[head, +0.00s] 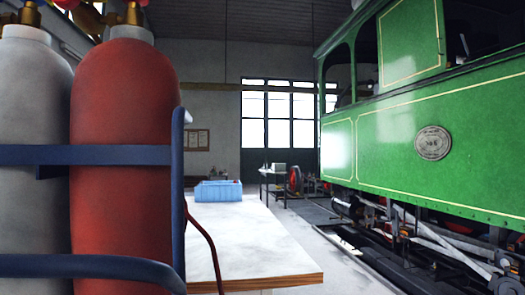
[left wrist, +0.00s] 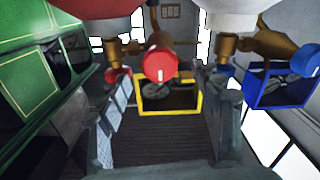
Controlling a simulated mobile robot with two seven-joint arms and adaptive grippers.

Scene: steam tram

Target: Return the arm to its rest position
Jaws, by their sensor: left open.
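My left gripper (left wrist: 168,85) shows in the left wrist view with its two grey fingers spread apart, one on each side of the picture. Nothing is held between them. A red round knob (left wrist: 160,62) appears beyond and between the fingers, with a yellow-framed gauge (left wrist: 168,97) behind it. I cannot tell how far the knob is from the fingertips. Neither of my grippers shows in the head view, and my right gripper is in no view.
A red cylinder (head: 125,150) and a grey cylinder (head: 35,110) stand close at left behind blue rails (head: 110,155). A white table (head: 255,245) holds a blue crate (head: 218,192). A green tram (head: 385,145) fills the right. A blue-framed gauge (left wrist: 283,88) is near the right finger.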

